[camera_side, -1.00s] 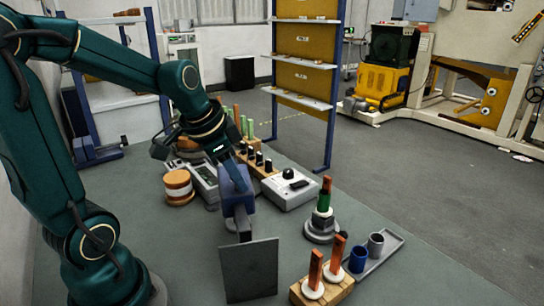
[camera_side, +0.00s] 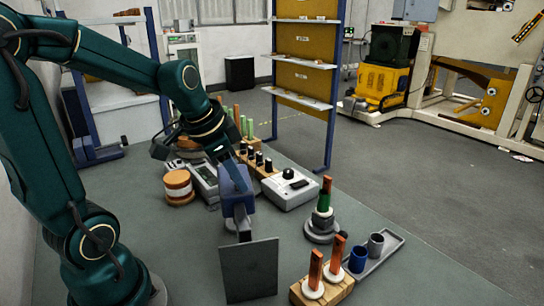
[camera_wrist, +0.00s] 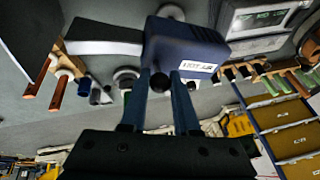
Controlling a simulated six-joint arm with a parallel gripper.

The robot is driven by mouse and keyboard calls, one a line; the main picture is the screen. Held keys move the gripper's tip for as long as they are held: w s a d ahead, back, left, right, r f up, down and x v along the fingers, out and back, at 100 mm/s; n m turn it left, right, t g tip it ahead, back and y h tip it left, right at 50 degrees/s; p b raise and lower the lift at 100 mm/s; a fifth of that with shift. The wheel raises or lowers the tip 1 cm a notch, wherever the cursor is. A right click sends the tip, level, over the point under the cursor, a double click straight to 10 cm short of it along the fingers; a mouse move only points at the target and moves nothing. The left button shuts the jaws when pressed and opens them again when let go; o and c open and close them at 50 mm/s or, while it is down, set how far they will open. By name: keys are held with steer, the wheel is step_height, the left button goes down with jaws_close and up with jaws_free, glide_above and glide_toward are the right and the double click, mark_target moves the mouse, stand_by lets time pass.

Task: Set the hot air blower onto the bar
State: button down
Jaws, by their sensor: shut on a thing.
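My gripper (camera_wrist: 160,88) is shut on the hot air blower (camera_wrist: 185,48), a dark blue box with a "HOT AIR" label. In the side view the blower (camera_side: 237,200) hangs from my gripper over the grey table, with a grey neck below it. A dark square plate (camera_side: 249,271) shows under the neck; I cannot tell if it touches the table. A copper bar with a green sleeve (camera_side: 323,202) stands upright on a round grey base, to the right of the blower and apart from it. Which bar is meant is not clear.
A wooden block (camera_side: 322,290) with two copper bars is at the front right. Beside it a grey tray (camera_side: 392,243) holds blue and grey cups. A white box with a knob (camera_side: 290,190), a meter (camera_side: 205,180) and a copper foil roll (camera_side: 178,185) stand behind the blower.

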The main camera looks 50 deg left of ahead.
steer(key=shift+w, duration=0.1)
stand_by(0.4)
steer(key=shift+w+d+n+y, duration=0.1)
steer(key=shift+w+n+y, duration=0.15)
steer(key=shift+n, duration=0.4)
steer(key=shift+w+d+n+y, duration=0.1)
steer(key=shift+w+n+y, duration=0.15)
steer(key=shift+n, duration=0.4)
steer(key=w+n, duration=0.1)
steer(key=n, duration=0.1)
steer(key=n+g+y, duration=0.1)
steer(key=n, duration=0.1)
steer(key=shift+w, duration=0.35)
steer(key=shift+w+a+n+g+y, duration=0.3)
steer(key=shift+w+n+g, duration=0.15)
steer(key=shift+n, duration=0.75)
steer(key=shift+w+a+n+g+y, duration=0.3)
steer(key=shift+n+g, duration=0.25)
steer(key=shift+n, duration=0.65)
steer(key=shift+w+a+n+g+y, duration=0.25)
steer(key=shift+w+n+g, duration=0.2)
steer(key=shift+n, duration=0.75)
steer(key=c, duration=0.7)
jaws_free()
steer(key=shift+o, duration=0.2)
